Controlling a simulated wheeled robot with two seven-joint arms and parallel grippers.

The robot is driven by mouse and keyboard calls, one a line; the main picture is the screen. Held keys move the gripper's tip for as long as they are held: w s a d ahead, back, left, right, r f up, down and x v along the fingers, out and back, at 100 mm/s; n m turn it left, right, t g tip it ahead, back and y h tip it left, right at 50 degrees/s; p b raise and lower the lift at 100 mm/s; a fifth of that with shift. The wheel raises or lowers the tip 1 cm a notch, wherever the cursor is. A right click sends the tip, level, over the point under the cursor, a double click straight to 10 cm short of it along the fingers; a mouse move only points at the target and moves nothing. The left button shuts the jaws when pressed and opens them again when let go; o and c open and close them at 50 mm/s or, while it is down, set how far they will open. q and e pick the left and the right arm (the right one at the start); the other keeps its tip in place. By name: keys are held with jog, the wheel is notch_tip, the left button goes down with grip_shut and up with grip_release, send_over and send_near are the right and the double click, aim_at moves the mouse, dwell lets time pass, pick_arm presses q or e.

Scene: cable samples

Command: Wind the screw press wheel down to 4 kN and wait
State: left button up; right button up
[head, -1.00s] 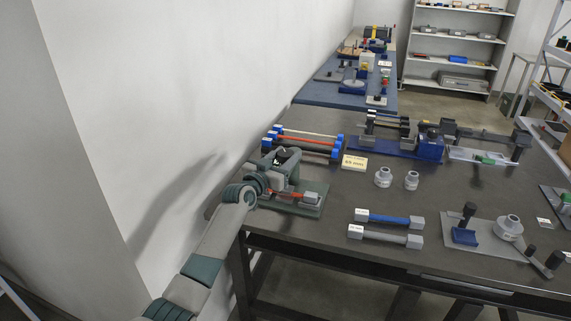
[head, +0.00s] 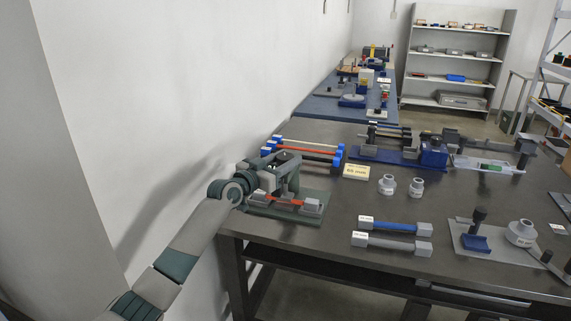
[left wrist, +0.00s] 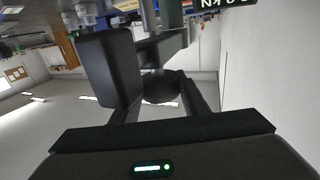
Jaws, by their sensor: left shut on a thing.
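The screw press stands at the table's left end, with a grey-green frame on a green base plate (head: 268,209). A red-orange sample (head: 284,201) lies low in it. My left gripper (head: 279,162) is at the top of the press, where the arm hides much of the wheel. In the left wrist view, a dark round knob of the wheel (left wrist: 162,87) sits between the fingers, and the gripper is shut on it. A dark display with white upside-down characters (left wrist: 226,3) is cut off by the top edge; its value cannot be read. My right gripper is not in view.
Blue-ended cable samples (head: 300,150) lie behind the press. A yellowish card (head: 356,172), two grey weights (head: 387,184) and blue and grey bars (head: 394,225) are to its right. A blue fixture (head: 432,152) stands farther back. The wall is close on the left.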

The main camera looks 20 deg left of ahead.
pick_arm(q)
jog(key=shift+a+r, duration=0.1)
jog(key=shift+r, duration=0.15)
jog(key=o, duration=0.9)
jog(key=shift+o, duration=0.9)
jog(key=shift+f, duration=0.1)
jog(key=shift+s+f, duration=0.1)
jog(key=shift+f, duration=0.05)
jog(key=b+v, duration=0.1)
jog(key=v, duration=1.6)
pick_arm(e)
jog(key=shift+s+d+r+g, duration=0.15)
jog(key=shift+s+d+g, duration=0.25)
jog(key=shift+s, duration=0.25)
pick_arm(q)
jog(key=shift+s, duration=0.1)
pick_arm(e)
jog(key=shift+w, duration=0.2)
